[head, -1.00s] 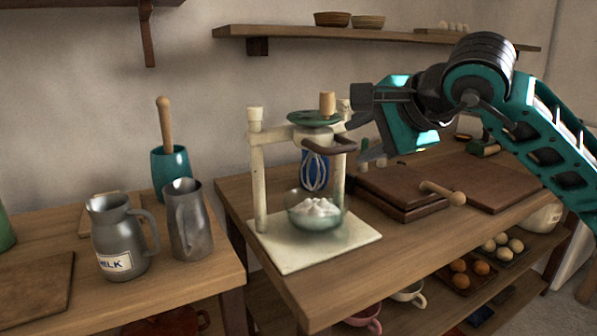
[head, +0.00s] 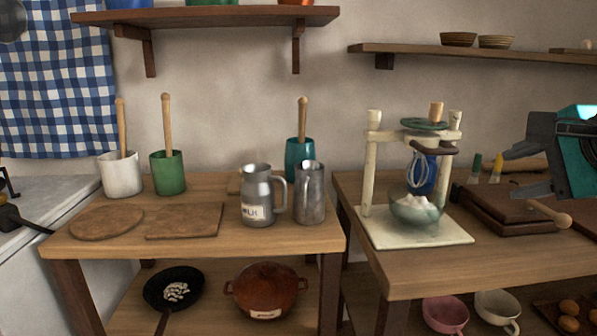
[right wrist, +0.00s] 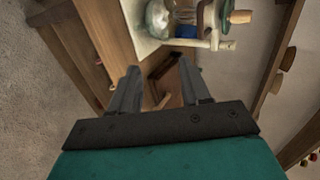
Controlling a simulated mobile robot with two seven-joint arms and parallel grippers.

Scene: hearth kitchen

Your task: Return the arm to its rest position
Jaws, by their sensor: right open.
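My right gripper (head: 522,165) is at the right edge of the head view, above the right table, with part of its teal arm in sight. In the right wrist view its two grey fingers (right wrist: 156,92) are apart with nothing between them. A cream mixing stand (head: 370,175) with a green top and a whisk stands to its left, apart from it. A glass bowl (head: 417,211) with white contents sits on the stand's base under the whisk. My left gripper does not show.
Dark wooden boards (head: 500,212) and a wooden-handled tool (head: 549,212) lie below the right gripper. A milk jug (head: 257,195) and a metal pitcher (head: 310,192) stand on the left table (head: 200,248). A wall shelf (head: 400,50) runs above the stand.

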